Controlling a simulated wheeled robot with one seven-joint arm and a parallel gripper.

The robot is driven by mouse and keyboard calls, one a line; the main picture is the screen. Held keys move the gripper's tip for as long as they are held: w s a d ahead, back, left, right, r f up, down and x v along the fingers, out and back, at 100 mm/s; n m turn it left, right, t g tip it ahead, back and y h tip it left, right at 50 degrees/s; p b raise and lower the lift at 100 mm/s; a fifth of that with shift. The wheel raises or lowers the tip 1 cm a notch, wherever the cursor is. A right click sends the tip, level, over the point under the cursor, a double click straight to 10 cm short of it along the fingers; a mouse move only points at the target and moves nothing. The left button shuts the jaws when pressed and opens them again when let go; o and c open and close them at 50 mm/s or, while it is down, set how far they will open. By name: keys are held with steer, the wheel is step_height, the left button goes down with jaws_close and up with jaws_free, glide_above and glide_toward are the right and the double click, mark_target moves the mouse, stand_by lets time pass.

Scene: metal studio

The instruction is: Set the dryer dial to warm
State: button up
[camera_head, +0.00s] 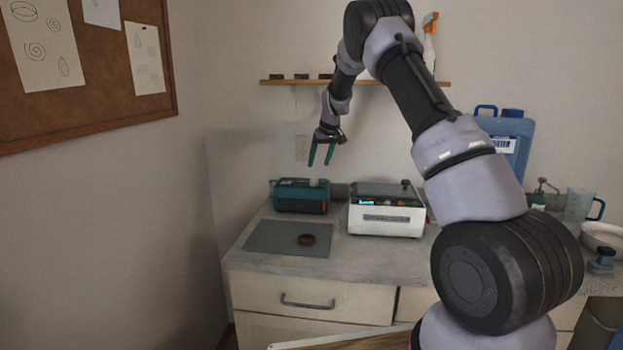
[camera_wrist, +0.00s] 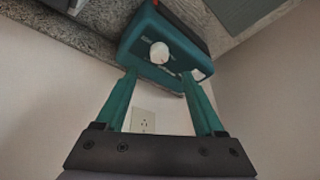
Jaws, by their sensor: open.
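A teal box (camera_head: 300,196), which looks like the dryer, sits on the counter near the wall. A round white dial (camera_wrist: 159,53) shows on it in the wrist view, with small markings I cannot read. I cannot tell its setting. A second pale knob-like part (camera_wrist: 201,74) shows near the box's edge, partly behind a finger. My gripper (camera_head: 320,164) is open and empty above the box in the head view. In the wrist view its teal fingers (camera_wrist: 158,76) point toward the box, apart from the dial.
A white machine (camera_head: 385,223) with a dark top stands right of the teal box. A grey mat (camera_head: 268,238) with a dark red round piece (camera_head: 306,240) lies in front. A shelf (camera_head: 290,82) is on the wall above.

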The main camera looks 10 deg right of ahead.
mark_target(314, 180)
steer(key=x, duration=0.8)
steer(key=shift+f, duration=0.1)
jaws_close()
